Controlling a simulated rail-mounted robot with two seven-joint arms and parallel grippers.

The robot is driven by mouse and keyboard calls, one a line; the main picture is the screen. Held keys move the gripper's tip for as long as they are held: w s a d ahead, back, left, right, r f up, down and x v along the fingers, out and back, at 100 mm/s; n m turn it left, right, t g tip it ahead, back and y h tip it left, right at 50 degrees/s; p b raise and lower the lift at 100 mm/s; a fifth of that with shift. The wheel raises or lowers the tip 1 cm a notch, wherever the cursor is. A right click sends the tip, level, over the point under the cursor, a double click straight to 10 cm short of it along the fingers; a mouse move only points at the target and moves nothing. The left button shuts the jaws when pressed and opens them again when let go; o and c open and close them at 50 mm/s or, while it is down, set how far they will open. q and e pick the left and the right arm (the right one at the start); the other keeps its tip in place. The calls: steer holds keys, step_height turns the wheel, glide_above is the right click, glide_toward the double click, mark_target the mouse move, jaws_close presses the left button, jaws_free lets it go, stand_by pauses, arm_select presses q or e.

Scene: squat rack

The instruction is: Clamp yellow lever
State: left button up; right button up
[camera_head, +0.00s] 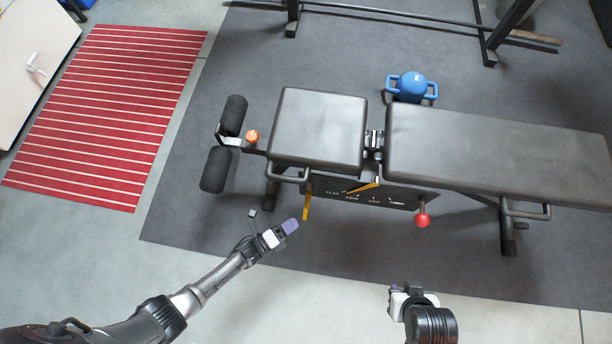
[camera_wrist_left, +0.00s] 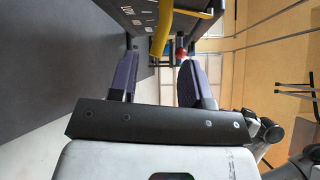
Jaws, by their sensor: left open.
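The yellow lever (camera_head: 306,208) hangs down at the left end of the black adjustment plate, under the bench seat. In the left wrist view the yellow lever (camera_wrist_left: 160,36) is a curved bar just beyond the fingertips, lined up between them. My left gripper (camera_head: 290,226) is just left of and below the lever's lower end in the head view. In the left wrist view my left gripper (camera_wrist_left: 158,65) is open, with purple pads apart and nothing between them. My right gripper (camera_head: 410,290) is at the bottom right of the head view, away from the lever; its jaws are unclear.
The bench seat (camera_head: 318,130) and long backrest (camera_head: 495,155) stand above the plate. A red knob (camera_head: 422,220) is at the plate's right end. An orange knob (camera_head: 252,136) sits near black foam rollers (camera_head: 216,169). A blue kettlebell (camera_head: 412,87) is behind. Floor in front is clear.

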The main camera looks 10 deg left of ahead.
mark_target(306, 213)
arm_select(q)
steer(key=shift+b+x, duration=0.95)
steer(key=shift+x, duration=2.2)
steer(key=shift+a, duration=0.15)
steer(key=shift+w, duration=0.1)
jaws_close()
